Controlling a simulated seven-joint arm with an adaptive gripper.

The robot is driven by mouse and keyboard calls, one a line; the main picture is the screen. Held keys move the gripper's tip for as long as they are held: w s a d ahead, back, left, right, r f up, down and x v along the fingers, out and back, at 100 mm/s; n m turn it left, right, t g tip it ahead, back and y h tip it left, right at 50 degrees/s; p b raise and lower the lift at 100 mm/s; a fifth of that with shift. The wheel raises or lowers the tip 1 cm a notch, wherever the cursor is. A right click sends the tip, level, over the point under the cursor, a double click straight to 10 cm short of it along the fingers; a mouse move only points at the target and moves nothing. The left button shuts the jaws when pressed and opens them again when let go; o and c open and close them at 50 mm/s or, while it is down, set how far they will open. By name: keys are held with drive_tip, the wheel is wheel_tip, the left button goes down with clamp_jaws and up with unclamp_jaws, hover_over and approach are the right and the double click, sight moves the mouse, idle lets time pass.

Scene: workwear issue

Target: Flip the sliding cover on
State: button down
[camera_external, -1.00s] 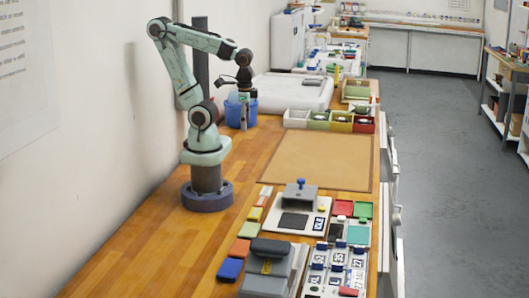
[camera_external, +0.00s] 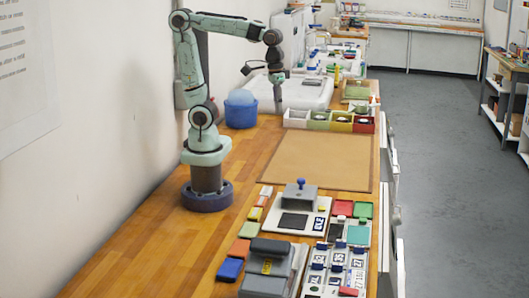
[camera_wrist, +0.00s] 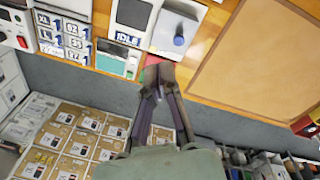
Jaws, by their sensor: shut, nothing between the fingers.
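No part is clearly marked as the sliding cover, so I cannot tell which it is. A grey housing (camera_external: 300,196) with a blue knob (camera_external: 301,183) stands on a white base beside a dark square pad (camera_external: 293,220) and an "IDLE" label (camera_external: 319,223). The blue knob (camera_wrist: 179,40) and the "IDLE" label (camera_wrist: 127,39) also show in the wrist view. My gripper (camera_external: 279,108) is shut and empty, raised well behind these devices in the external view. Its fingertips (camera_wrist: 158,73) meet in the wrist view.
Label panels with blue tabs (camera_external: 325,265) and a grey stapler-like device (camera_external: 269,262) fill the front. A bare tan mat (camera_external: 315,160) lies mid-table. Behind it stand small bins (camera_external: 330,120) and a blue tub (camera_external: 240,112).

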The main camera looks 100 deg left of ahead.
drive_tip(key=w+a+f+n+g+h, duration=0.1)
drive_tip(key=w+a+f+n, duration=0.1)
drive_tip(key=w+a, duration=0.3)
drive_tip(key=w+a+f+n, duration=0.2)
drive_tip(key=w+f, duration=0.1)
drive_tip(key=w, duration=0.4)
drive_tip(key=a+f+n+g+h, duration=0.1)
drive_tip(key=a+f, duration=0.6)
drive_tip(key=f, duration=0.1)
drive_tip(key=shift+s+a+n+g+h, duration=0.15)
drive_tip(key=shift+s+n+g+h, duration=0.15)
drive_tip(key=shift+s+n, duration=0.15)
hover_over(304, 187)
drive_tip(key=w+a, duration=0.1)
drive_tip(key=a, duration=0.1)
wheel_tip(304, 187, down, 10)
drive_tip(key=shift+a+r, duration=0.1)
drive_tip(key=shift+a, duration=0.05)
drive_tip(key=shift+s+d, duration=0.15)
drive_tip(key=shift+d, duration=0.25)
